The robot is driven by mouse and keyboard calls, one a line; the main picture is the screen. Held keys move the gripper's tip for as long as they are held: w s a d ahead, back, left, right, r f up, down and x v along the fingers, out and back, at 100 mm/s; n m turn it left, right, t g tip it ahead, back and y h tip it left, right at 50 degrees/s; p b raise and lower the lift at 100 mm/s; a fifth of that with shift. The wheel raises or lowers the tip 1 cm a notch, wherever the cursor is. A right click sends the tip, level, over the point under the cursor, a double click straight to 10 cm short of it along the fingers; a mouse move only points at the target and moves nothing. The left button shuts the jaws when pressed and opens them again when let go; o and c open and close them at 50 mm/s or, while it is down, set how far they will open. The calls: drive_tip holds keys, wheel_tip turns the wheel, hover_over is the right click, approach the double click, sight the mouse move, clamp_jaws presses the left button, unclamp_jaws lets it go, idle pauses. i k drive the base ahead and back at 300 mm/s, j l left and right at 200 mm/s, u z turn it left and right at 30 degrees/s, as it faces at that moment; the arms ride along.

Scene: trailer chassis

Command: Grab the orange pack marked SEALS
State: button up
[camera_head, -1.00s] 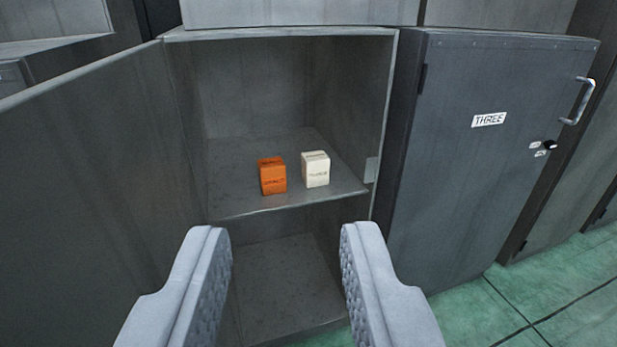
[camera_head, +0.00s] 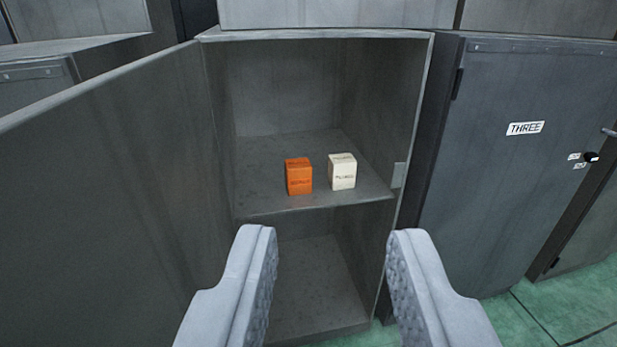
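An orange pack (camera_head: 299,177) stands upright on the shelf of an open grey locker, near the shelf's front edge. Its dark lettering is too small to read. A white pack (camera_head: 342,172) stands just to its right, with a small gap between them. My gripper (camera_head: 332,240) is open and empty, its two pale grey fingers in the lower part of the view. It is in front of the locker and apart from both packs, which show above and between the fingers.
The locker shelf (camera_head: 270,203) has free room around the packs, and the compartment below looks empty. The open locker door (camera_head: 110,190) stands at the left. A shut locker door marked THREE (camera_head: 535,190) is at the right, above green floor (camera_head: 580,305).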

sight(298, 172)
drive_tip(key=i+l+u, duration=0.25)
drive_tip(key=l, duration=0.2)
drive_tip(key=l+u, duration=0.25)
drive_tip(key=l, duration=0.15)
drive_tip(key=i+l+u, duration=0.2)
drive_tip(key=l, duration=0.2)
drive_tip(key=i+l+u, duration=0.2)
drive_tip(key=l, duration=0.25)
drive_tip(key=l+u, duration=0.2)
drive_tip(key=l, duration=0.25)
drive_tip(key=i+l, duration=0.1)
drive_tip(key=i, duration=0.05)
